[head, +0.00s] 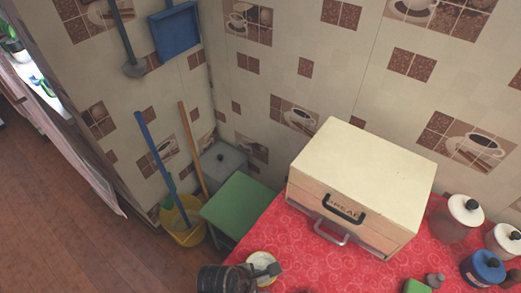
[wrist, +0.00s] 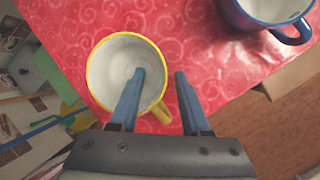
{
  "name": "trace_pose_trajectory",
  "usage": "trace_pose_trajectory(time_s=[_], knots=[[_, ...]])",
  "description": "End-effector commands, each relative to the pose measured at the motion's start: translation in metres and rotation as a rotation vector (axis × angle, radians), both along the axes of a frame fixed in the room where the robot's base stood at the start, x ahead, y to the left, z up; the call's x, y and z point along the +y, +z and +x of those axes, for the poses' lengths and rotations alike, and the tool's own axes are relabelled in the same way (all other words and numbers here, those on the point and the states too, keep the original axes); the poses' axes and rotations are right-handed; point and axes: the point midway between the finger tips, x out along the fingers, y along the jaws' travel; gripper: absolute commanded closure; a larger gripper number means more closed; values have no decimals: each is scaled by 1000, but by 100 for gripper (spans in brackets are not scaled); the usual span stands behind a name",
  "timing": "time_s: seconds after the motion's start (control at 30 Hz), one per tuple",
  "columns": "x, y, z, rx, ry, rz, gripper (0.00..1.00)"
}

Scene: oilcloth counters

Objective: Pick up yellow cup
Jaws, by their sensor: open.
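The yellow cup (wrist: 104,48) stands upright on the red patterned cloth, with its pale inside facing the wrist camera. Its yellow handle (wrist: 161,113) points toward the lower right, between the fingers. My gripper (wrist: 159,72) is open. Its left finger overlaps the cup's mouth and its right finger is outside the rim, so the right wall of the cup lies between them. I cannot tell how deep the left finger reaches. In the head view the cup (head: 259,257) is at the bottom edge, partly covered by my gripper.
A blue-rimmed cup (wrist: 252,18) stands to the upper right in the wrist view. A bread box (head: 362,180) fills the counter's middle. Jars (head: 460,215) and a blue pot (head: 483,268) stand at the right. A green stool (head: 238,207) and yellow bucket (head: 183,232) are beside the counter.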

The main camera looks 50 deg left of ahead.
Motion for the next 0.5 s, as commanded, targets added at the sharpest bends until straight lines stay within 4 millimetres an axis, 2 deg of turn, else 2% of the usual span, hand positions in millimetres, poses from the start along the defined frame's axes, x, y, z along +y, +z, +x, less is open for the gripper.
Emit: trace_pose_trajectory(time_s=[0.07, 0.33, 0.5], knots=[[0, 0, 0, 0, 0, 0, 53], [0, 1, 0, 0, 0, 0, 100], [0, 0, 0, 0, 0, 0, 100]])
